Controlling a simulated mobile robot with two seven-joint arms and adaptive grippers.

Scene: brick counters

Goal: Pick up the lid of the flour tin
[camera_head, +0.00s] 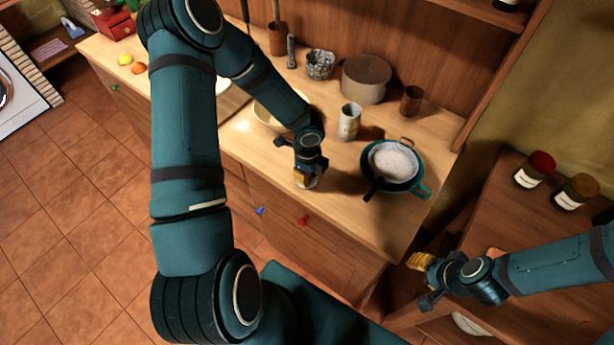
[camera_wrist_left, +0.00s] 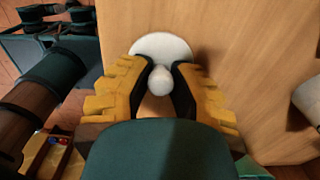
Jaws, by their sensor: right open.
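The lid, a white disc with a round knob, shows in the left wrist view (camera_wrist_left: 160,45) against the wooden counter; in the head view only a pale bit of it (camera_head: 309,184) shows under my left gripper. My left gripper (camera_head: 306,172) points down near the counter's front edge. Its yellow fingers (camera_wrist_left: 161,80) stand on both sides of the knob, very close to it; I cannot tell whether they press on it. A whitish tin with a label (camera_head: 349,122), likely the flour tin, stands upright behind the gripper. My right gripper (camera_head: 420,281) is open and empty, off the counter at the lower right.
A teal pan (camera_head: 424,190) with white contents stands right of the left gripper. A bowl (camera_head: 268,119) is partly hidden behind my left arm. A large round pot (camera_head: 366,78) and a brown cup (camera_head: 411,100) stand at the back. Jars (camera_head: 534,169) stand on the right counter.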

